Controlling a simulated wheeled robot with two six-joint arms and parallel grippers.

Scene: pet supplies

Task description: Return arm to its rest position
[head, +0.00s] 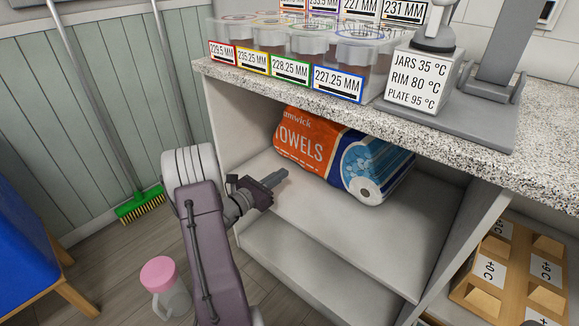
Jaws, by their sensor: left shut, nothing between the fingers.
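My left arm (208,245) rises from the bottom of the head view. Its left gripper (280,178) is shut and empty. It points right into the open shelf (330,228) under the counter, close to the shelf's left side. An orange and blue pack of towels (325,150) lies on that shelf, beyond and to the right of the fingers, with a visible gap between. My right gripper is not in view.
The speckled counter (400,125) overhangs the shelf and carries several labelled jars (280,42) and a white labelled block (418,80). A pink-lidded jug (165,285) and a green broom (140,203) stand on the floor at left. A wooden rack (500,275) is at lower right.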

